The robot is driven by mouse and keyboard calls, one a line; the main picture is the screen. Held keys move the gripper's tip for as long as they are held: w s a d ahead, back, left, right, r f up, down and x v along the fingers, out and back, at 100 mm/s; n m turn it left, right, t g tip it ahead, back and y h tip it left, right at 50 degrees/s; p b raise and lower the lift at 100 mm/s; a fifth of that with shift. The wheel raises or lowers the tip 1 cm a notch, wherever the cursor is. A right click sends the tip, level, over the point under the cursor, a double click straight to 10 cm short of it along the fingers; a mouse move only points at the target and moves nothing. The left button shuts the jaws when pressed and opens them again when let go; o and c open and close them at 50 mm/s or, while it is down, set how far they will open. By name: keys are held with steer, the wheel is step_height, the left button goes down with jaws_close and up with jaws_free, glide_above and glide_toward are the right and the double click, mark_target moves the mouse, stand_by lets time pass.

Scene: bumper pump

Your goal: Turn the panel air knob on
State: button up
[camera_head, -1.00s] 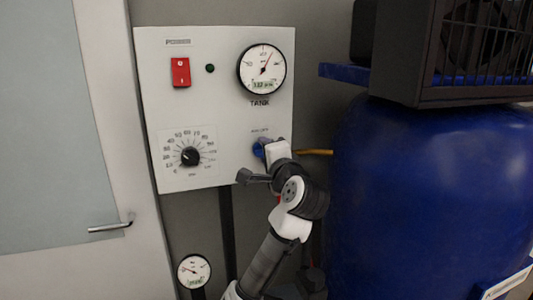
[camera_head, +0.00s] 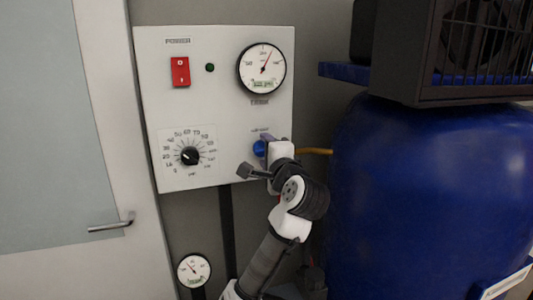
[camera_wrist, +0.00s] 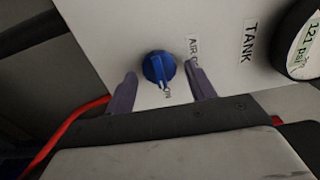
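The blue air knob (camera_head: 259,148) is on the lower right of the white control panel (camera_head: 225,110). In the wrist view the knob (camera_wrist: 158,67) shows a raised ridge. The ridge's lower end points at small lettering that seems to read "ON". My gripper (camera_head: 267,143) is at the knob's right side in the head view and partly covers that area. In the wrist view my gripper (camera_wrist: 160,71) is open, with one finger on each side of the knob. Gaps show between the fingers and the knob, and nothing is held.
The panel also has a red power switch (camera_head: 180,72), a green light (camera_head: 210,68), a tank gauge (camera_head: 262,69) and a black dial (camera_head: 189,156). A large blue tank (camera_head: 430,190) stands close on the right. A door (camera_head: 90,150) is at the left.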

steer(key=shift+s, duration=0.1)
steer(key=b+v, duration=0.4)
steer(key=v, duration=0.9)
steer(key=shift+s, duration=0.3)
steer(key=shift+d, duration=0.15)
